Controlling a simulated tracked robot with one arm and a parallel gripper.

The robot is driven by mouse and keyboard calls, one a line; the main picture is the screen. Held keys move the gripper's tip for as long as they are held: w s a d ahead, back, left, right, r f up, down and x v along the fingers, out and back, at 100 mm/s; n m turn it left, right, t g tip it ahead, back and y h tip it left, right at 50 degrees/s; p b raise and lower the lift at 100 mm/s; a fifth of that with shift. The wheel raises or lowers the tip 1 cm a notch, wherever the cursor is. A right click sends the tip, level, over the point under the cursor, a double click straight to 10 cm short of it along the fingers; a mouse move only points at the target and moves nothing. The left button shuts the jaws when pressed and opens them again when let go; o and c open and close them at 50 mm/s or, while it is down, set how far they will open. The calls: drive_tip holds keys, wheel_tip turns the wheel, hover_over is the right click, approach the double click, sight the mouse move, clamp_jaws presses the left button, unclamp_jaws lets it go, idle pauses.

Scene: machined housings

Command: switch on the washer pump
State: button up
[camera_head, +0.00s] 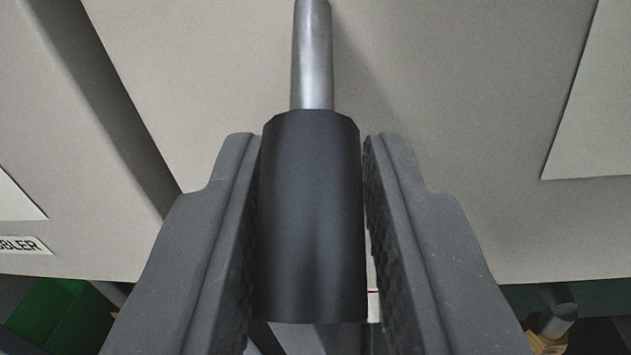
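A lever with a black cylindrical grip (311,215) on a bare metal rod (312,55) stands in the middle of the view, in front of a beige housing. My gripper (313,145) straddles the black grip, one dark grey finger on each side. A thin gap shows between the grip and the right finger. The left finger is very close to the grip, and I cannot tell whether it touches. The fingers are not clamped on it. No label naming the washer pump can be read here.
The beige housing panel (450,230) fills the background. A label ending in "BLER" (22,245) is at the left edge. A green block (55,312) is at lower left. A metal rod end with a yellowish part (545,340) is at lower right.

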sight(287, 109)
clamp_jaws()
drive_tip(key=shift+d, duration=0.35)
drive_tip(key=shift+s+a+r+g+p, duration=0.1)
drive_tip(key=shift+a+r+g+p, duration=0.15)
drive_tip(key=shift+p, duration=0.35)
drive_tip(key=r+g+p, duration=0.1)
drive_tip(key=g+p, duration=0.1)
drive_tip(key=p, duration=0.1)
drive_tip(key=r+g+y+p, duration=0.1)
drive_tip(key=g+p, duration=0.1)
drive_tip(key=p, duration=0.1)
drive_tip(key=shift+s+a+r+m+p, duration=0.15)
drive_tip(key=shift+s+m+p, duration=0.15)
drive_tip(key=shift+s+p, duration=0.1)
drive_tip(key=shift+s+r+g+p, duration=0.1)
drive_tip(key=shift+r+g+p, duration=0.1)
drive_tip(key=shift+g+p, duration=0.6)
drive_tip(key=r+g+y+p, duration=0.1)
drive_tip(key=g+p, duration=0.1)
drive_tip(key=p, duration=0.4)
drive_tip(key=shift+a+r, duration=0.1)
drive_tip(key=shift+r, duration=0.05)
drive_tip(key=g+p, duration=0.1)
drive_tip(key=p, duration=0.2)
drive_tip(key=shift+s, duration=0.1)
drive_tip(key=shift+r+g+y+p, duration=0.15)
drive_tip(key=shift+g+y+p, duration=0.15)
drive_tip(key=shift+p, duration=0.45)
